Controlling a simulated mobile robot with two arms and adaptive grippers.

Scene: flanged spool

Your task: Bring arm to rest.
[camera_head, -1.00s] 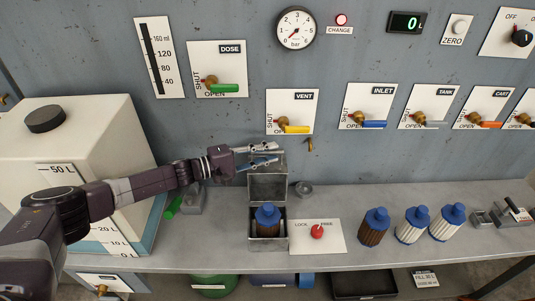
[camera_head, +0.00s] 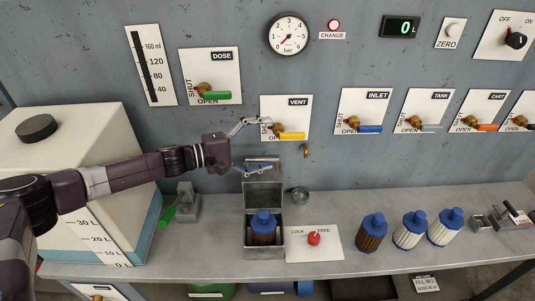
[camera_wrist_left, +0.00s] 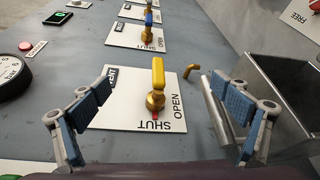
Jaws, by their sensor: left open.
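My left gripper (camera_head: 262,146) is open and empty in front of the wall panel, just left of the VENT valve. One finger is at the VENT plate's left edge in the picture, the other lower, near the metal box's raised lid. In the left wrist view its spread fingers (camera_wrist_left: 182,95) frame the VENT valve's yellow handle (camera_wrist_left: 157,78), with no visible grip on it. In the head view that yellow handle (camera_head: 291,136) points right. My right gripper is not in view.
The open metal box (camera_head: 264,196) holds a blue-capped cartridge (camera_head: 263,228). A LOCK/FREE plate with a red knob (camera_head: 314,239) is beside it. Several blue-capped cartridges stand farther right. A white tank (camera_head: 75,140) is at left. Bench between plate and cartridges is clear.

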